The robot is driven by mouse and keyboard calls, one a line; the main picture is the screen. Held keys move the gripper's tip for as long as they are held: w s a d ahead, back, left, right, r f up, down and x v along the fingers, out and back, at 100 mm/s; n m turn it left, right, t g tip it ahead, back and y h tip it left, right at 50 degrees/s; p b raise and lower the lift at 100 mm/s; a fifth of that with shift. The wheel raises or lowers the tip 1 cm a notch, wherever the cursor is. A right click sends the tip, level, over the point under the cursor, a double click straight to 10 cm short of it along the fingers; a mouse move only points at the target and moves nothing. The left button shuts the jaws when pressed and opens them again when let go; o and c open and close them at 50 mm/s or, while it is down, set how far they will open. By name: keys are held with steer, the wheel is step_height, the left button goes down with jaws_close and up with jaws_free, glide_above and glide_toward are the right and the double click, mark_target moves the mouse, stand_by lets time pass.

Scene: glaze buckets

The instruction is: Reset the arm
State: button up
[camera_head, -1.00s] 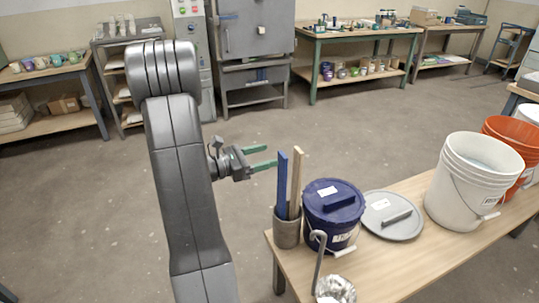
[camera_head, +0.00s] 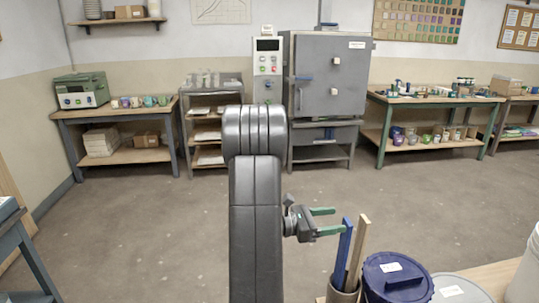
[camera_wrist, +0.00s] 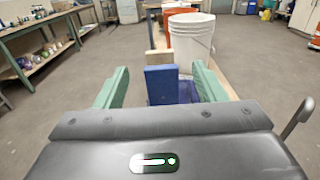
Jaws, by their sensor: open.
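My gripper (camera_head: 325,221) is open and empty, with green fingers pointing right in the head view. Its fingers lie just left of the tops of a blue stick (camera_head: 343,252) and a wooden stick (camera_head: 358,252). Both sticks stand upright in a grey cup (camera_head: 343,291) at the table's near edge. In the wrist view my gripper (camera_wrist: 158,90) has its fingers wide apart. The blue stick (camera_wrist: 161,82) shows beyond and between them, and the wooden stick (camera_wrist: 158,60) stands behind it. I cannot tell the exact gap to the sticks.
A blue lidded bucket (camera_head: 396,283) and a grey lid (camera_head: 462,289) are beside the cup on the wooden table (camera_head: 494,275). A white bucket (camera_head: 527,270) is at the right edge. Open floor (camera_head: 140,225) lies to the left.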

steer(key=shift+w+d, duration=0.15)
steer(key=shift+d, duration=1.4)
steer(key=shift+w+d, duration=0.1)
steer(key=shift+d, duration=1.45)
